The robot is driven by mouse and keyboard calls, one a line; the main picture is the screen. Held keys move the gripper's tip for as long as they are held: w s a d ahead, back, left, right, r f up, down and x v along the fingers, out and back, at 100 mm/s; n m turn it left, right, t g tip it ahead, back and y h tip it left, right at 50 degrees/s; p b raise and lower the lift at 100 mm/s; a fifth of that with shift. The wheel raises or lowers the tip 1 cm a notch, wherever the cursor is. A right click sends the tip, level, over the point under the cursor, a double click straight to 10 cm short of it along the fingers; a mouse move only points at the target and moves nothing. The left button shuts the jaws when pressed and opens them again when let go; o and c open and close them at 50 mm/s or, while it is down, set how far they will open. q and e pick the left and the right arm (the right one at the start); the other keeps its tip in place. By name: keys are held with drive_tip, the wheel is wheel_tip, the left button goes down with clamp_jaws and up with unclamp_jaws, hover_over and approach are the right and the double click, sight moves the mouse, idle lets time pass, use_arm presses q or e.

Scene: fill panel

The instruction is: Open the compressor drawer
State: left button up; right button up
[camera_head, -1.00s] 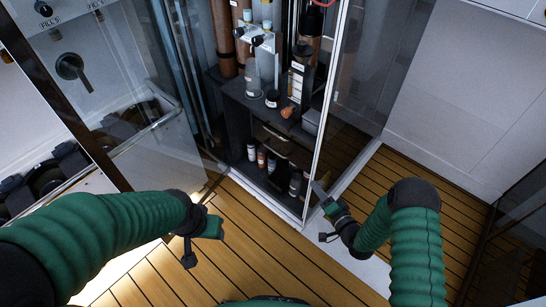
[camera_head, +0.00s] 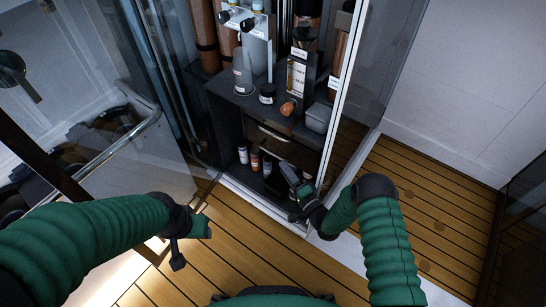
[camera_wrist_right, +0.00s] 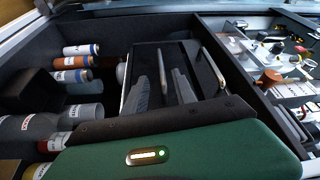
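The compressor drawer (camera_head: 265,131) is a dark front with a pale bar handle, below the shelf top inside the open glass cabinet. In the right wrist view the drawer (camera_wrist_right: 152,58) lies ahead of the fingers, with a pale bar (camera_wrist_right: 212,68) on its right. My right gripper (camera_head: 288,170) is at the cabinet opening, below and right of the drawer.
Several small bottles (camera_head: 254,162) stand in the lower compartment. Bottles and an orange flask (camera_head: 288,107) stand on the shelf top (camera_head: 223,89). A glass door edge (camera_head: 346,90) borders the cabinet on the right. Wood floor (camera_head: 425,200) is clear at right.

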sight(273, 153)
drive_tip(key=b+x, duration=0.2)
drive_tip(key=x, duration=0.5)
drive_tip(key=shift+w+a+f+b, duration=0.1)
drive_tip(key=shift+w+a+b, duration=0.15)
drive_tip(key=shift+b, duration=0.15)
drive_tip(key=shift+w+a, duration=0.15)
drive_tip(key=shift+w, duration=0.2)
drive_tip(key=shift+a, duration=0.1)
drive_tip(key=shift+c, duration=0.8)
clamp_jaws()
drive_tip(key=shift+s, duration=0.1)
